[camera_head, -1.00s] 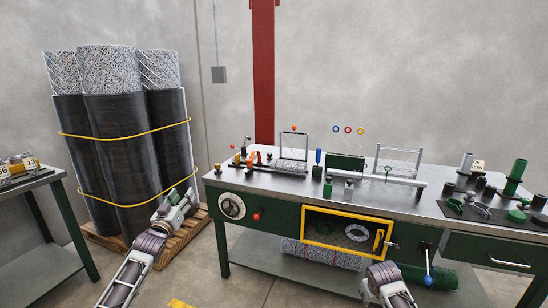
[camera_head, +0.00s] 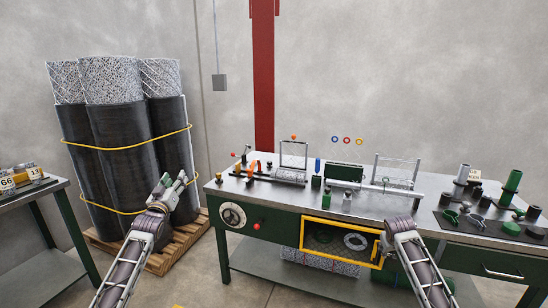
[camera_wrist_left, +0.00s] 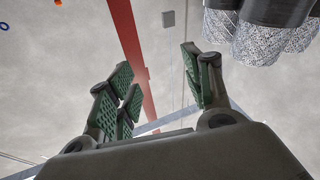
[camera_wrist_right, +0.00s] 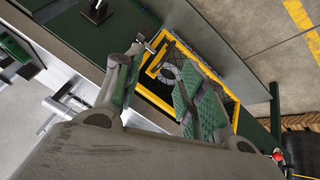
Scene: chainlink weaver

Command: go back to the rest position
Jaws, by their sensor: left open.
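My left gripper (camera_head: 174,184) is in front of the wrapped wire rolls in the head view. In the left wrist view its green-padded fingers (camera_wrist_left: 158,75) stand apart with nothing between them. My right arm comes up at the lower right of the head view, before the bench front, and its gripper cannot be made out there. In the right wrist view the right gripper's fingers (camera_wrist_right: 157,88) are spread and seem empty, with the yellow-framed bench window (camera_wrist_right: 233,110) behind them.
A green workbench (camera_head: 270,193) with small fixtures stands at centre and right. Wire mesh rolls (camera_head: 122,140) with black wrapping stand on a wooden pallet (camera_head: 190,236) at left. A side table (camera_head: 28,188) is at far left. Bare floor lies between pallet and bench.

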